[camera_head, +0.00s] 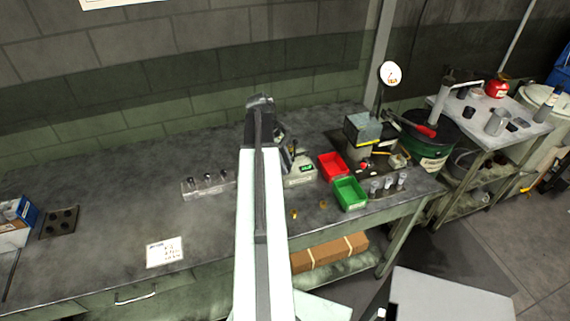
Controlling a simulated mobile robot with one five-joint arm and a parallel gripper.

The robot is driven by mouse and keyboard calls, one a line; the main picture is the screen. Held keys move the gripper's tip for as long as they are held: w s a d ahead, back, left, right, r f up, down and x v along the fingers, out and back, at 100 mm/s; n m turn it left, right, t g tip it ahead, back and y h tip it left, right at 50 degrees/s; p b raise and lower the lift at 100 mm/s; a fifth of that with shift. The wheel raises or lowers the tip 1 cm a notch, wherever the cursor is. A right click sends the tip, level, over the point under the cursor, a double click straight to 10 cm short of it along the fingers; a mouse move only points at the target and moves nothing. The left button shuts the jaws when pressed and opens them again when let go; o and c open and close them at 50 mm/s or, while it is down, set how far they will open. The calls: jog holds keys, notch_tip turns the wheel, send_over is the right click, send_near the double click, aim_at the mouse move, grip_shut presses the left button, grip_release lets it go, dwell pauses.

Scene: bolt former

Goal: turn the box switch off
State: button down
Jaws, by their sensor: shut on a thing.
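I cannot make out a box switch for certain. A small pale box (301,170) with a green patch on its face stands on the bench, just right of my arm. Its left side is close to or behind the arm, and no switch position can be read on it. My white arm reaches up the middle of the picture and ends in a dark joint over the back of the bench. My gripper's jaws cannot be seen; the arm hides that spot. Some dark parts show just right of the arm's end, too unclear to name.
Right of the box are a red bin (333,167), a green bin (350,193) and a machine with a yellow-edged top (364,130). A clear rack (207,186) and a paper sheet (165,252) lie left of my arm. The bench's left middle is mostly clear.

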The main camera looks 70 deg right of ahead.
jog(key=c, duration=1.1)
grip_release()
jog(key=shift+c, duration=0.2)
jog(key=p+v, duration=0.7)
jog(key=shift+w+r, duration=0.2)
jog(key=shift+r, duration=0.15)
jog(key=shift+d, duration=0.1)
